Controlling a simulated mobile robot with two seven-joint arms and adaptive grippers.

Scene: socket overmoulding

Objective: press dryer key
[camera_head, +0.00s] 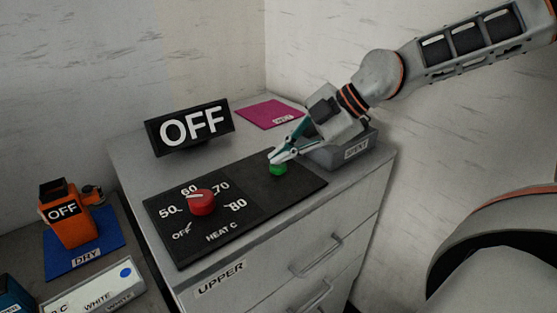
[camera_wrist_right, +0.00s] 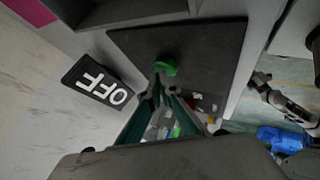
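The green key (camera_head: 278,170) sits on the black control panel (camera_head: 245,215) on top of the grey cabinet. My right gripper (camera_head: 274,156) points down at the key, its tips together just above or on it; I cannot tell whether they touch. In the right wrist view the green key (camera_wrist_right: 166,67) lies just beyond the fingertips (camera_wrist_right: 158,82), with nothing between the fingers. The black sign (camera_head: 188,127) behind the panel reads OFF. A small grey arm shape (camera_wrist_right: 285,105) at the right of the wrist view may be my left arm; its gripper state is unclear.
A red knob (camera_head: 202,202) on the panel points near 60. A grey bin (camera_head: 345,152) stands beside my right gripper, and a magenta mat (camera_head: 270,114) lies behind. An orange device (camera_head: 66,215) marked OFF stands on a blue mat (camera_head: 110,240) at left.

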